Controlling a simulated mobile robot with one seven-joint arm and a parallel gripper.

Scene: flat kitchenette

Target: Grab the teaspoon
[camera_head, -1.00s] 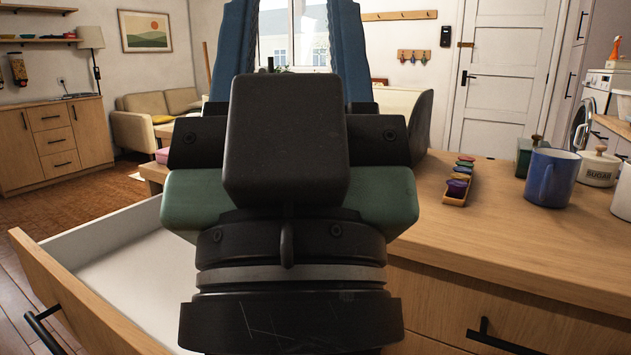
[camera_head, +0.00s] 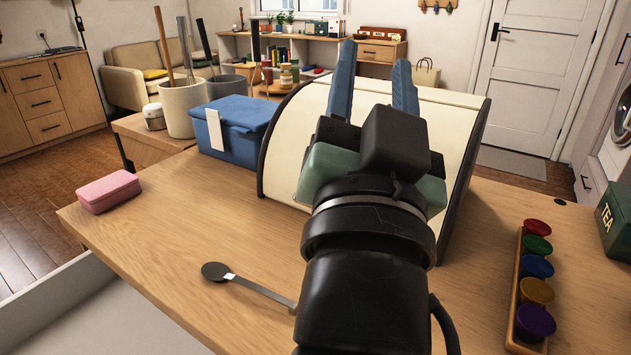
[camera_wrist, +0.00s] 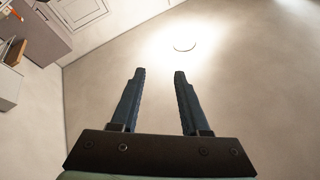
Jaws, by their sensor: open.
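A dark metal spoon (camera_head: 250,286) lies flat on the wooden counter (camera_head: 180,235) in the head view, its round bowl to the left. The end of its handle is hidden behind my arm. My gripper (camera_head: 373,80) is raised above the counter, up and to the right of the spoon, with its two blue fingers apart and pointing upward. In the wrist view, my gripper (camera_wrist: 159,72) is open with nothing between the fingers, facing the ceiling and upper wall. The spoon is not in the wrist view.
A cream bread bin (camera_head: 300,125) stands behind my gripper. A blue box (camera_head: 240,128) and pink box (camera_head: 108,191) are left. A rack of coloured pods (camera_head: 521,290) and a green tea tin (camera_head: 615,220) are right. An open drawer (camera_head: 70,310) is front left.

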